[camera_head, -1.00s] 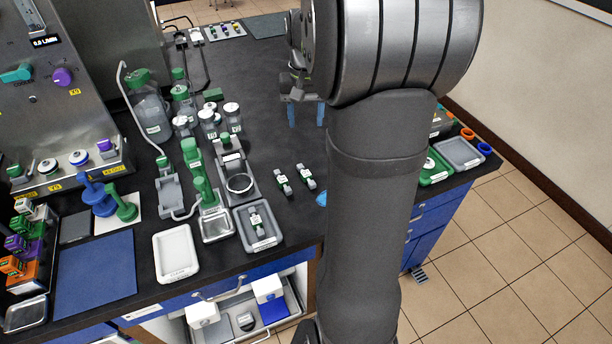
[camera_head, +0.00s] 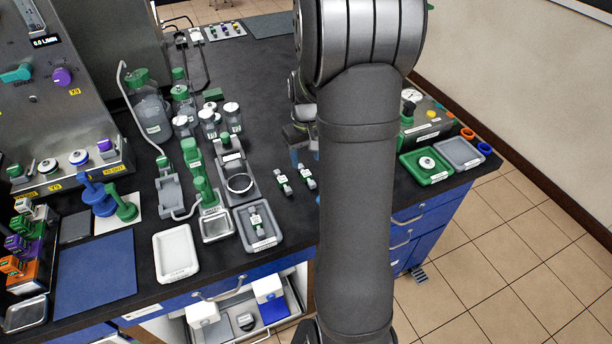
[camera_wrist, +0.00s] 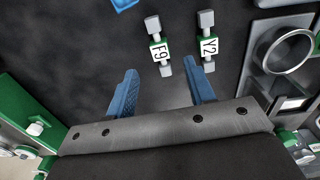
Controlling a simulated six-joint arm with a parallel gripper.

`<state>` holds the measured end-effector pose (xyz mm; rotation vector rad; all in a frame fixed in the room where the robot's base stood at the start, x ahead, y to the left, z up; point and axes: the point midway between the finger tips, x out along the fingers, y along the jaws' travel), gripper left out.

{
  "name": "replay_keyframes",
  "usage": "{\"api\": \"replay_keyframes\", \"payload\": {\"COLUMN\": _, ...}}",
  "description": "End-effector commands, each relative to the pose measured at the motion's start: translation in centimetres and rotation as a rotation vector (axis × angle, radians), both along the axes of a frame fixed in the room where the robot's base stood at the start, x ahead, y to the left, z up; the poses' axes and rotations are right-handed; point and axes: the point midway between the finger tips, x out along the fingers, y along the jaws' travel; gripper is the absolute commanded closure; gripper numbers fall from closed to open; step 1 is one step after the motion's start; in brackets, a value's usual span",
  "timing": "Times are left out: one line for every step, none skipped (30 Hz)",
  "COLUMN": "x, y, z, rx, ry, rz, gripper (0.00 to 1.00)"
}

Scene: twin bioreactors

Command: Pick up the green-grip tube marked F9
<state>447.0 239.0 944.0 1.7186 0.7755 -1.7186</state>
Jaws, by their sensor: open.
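The tube marked F9 (camera_wrist: 158,48) has grey ends and a green middle with a white label. It lies on the dark bench in the wrist view. In the head view it is the right one (camera_head: 307,178) of two small tubes. A similar tube marked Y2 (camera_wrist: 208,45) lies beside it, apart from it. My gripper (camera_wrist: 161,72) is open and empty, its blue fingers on either side of F9's near end in the picture. The wrist view does not show its height clearly. In the head view my arm partly hides the gripper (camera_head: 302,155).
A holder with a metal ring (camera_head: 240,183) stands left of the tubes, with a grey tray (camera_head: 274,240) holding another tube in front. Green-capped bottles (camera_head: 153,120) stand behind. A green tray (camera_head: 436,179) lies right of my arm. Bench behind the tubes is clear.

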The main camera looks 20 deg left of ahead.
Motion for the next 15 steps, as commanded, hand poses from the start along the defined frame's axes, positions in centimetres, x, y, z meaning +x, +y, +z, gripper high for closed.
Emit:
{"api": "replay_keyframes", "payload": {"x": 0.0, "y": 0.0, "z": -0.4, "rx": -0.001, "ry": 0.002, "rz": 0.000, "gripper": 0.51}}
{"api": "replay_keyframes", "payload": {"x": 0.0, "y": 0.0, "z": -0.6, "rx": -0.001, "ry": 0.001, "rz": 0.000, "gripper": 0.51}}
{"api": "replay_keyframes", "payload": {"x": 0.0, "y": 0.0, "z": -0.7, "rx": -0.001, "ry": 0.001, "rz": 0.000, "gripper": 0.51}}
{"api": "replay_keyframes", "payload": {"x": 0.0, "y": 0.0, "z": -0.9, "rx": -0.001, "ry": 0.001, "rz": 0.000, "gripper": 0.51}}
{"api": "replay_keyframes", "payload": {"x": 0.0, "y": 0.0, "z": -1.1, "rx": -0.001, "ry": 0.001, "rz": 0.000, "gripper": 0.51}}
{"api": "replay_keyframes", "payload": {"x": -0.1, "y": 0.0, "z": -1.5, "rx": -0.001, "ry": 0.002, "rz": 0.000, "gripper": 0.51}}
{"api": "replay_keyframes", "payload": {"x": -0.1, "y": 0.0, "z": -1.9, "rx": -0.002, "ry": 0.003, "rz": 0.000, "gripper": 0.51}}
{"api": "replay_keyframes", "payload": {"x": -0.1, "y": -0.1, "z": -2.4, "rx": -0.002, "ry": 0.004, "rz": 0.000, "gripper": 0.51}}
{"api": "replay_keyframes", "payload": {"x": -0.1, "y": -0.1, "z": -3.0, "rx": -0.002, "ry": 0.003, "rz": 0.000, "gripper": 0.51}}
{"api": "replay_keyframes", "payload": {"x": -0.2, "y": -0.1, "z": -3.5, "rx": -0.002, "ry": 0.003, "rz": 0.000, "gripper": 0.51}}
{"api": "replay_keyframes", "payload": {"x": -0.2, "y": -0.1, "z": -4.0, "rx": -0.002, "ry": 0.003, "rz": 0.000, "gripper": 0.51}}
{"api": "replay_keyframes", "payload": {"x": -0.1, "y": 0.0, "z": -4.5, "rx": -0.002, "ry": 0.003, "rz": 0.000, "gripper": 0.51}}
{"api": "replay_keyframes", "payload": {"x": -0.1, "y": 0.0, "z": -4.9, "rx": -0.002, "ry": 0.003, "rz": -0.001, "gripper": 0.51}}
{"api": "replay_keyframes", "payload": {"x": -0.1, "y": 0.0, "z": -5.2, "rx": -0.001, "ry": 0.002, "rz": -0.001, "gripper": 0.51}}
{"api": "replay_keyframes", "payload": {"x": -0.1, "y": 0.0, "z": -5.6, "rx": -0.001, "ry": 0.001, "rz": -0.001, "gripper": 0.51}}
